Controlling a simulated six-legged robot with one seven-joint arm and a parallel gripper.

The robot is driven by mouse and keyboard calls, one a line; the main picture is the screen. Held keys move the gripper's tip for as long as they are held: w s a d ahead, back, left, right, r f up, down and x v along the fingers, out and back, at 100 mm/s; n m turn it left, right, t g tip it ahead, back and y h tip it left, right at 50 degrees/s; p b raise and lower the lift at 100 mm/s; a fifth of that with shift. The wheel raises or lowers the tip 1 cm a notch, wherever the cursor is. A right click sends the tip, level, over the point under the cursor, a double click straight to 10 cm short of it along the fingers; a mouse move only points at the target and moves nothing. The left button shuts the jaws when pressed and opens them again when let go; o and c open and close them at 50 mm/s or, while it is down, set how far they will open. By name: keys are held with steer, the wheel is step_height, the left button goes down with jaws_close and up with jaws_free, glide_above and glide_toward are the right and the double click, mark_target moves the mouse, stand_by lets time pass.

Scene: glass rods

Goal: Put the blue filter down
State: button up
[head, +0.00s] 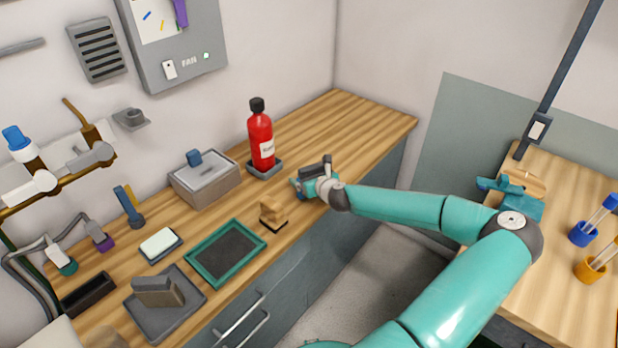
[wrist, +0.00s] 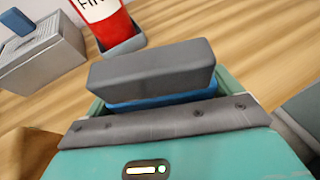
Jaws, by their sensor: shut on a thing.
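My gripper (head: 308,186) is at the end of my teal arm, over the front part of the long wooden bench. It is shut on the blue filter. In the head view only a small blue bit of the filter (head: 297,186) shows beside the fingers. In the wrist view a narrow blue strip of the filter (wrist: 165,101) shows between the grey finger bar and the gripper's front edge. Most of the filter is hidden by my gripper. I cannot tell whether the filter touches the bench.
A red bottle (head: 260,138) stands in a grey holder behind my gripper. A small wooden block (head: 272,213) and a green-framed dark tray (head: 193,255) lie to the left. A grey box (head: 205,183) stands farther back. The bench's right end (head: 360,125) is clear.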

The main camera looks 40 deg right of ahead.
steer(key=shift+f, duration=0.2)
steer(key=o, duration=0.7)
steer(key=shift+r, duration=0.2)
steer(key=v, duration=1.1)
steer(key=shift+s, duration=0.4)
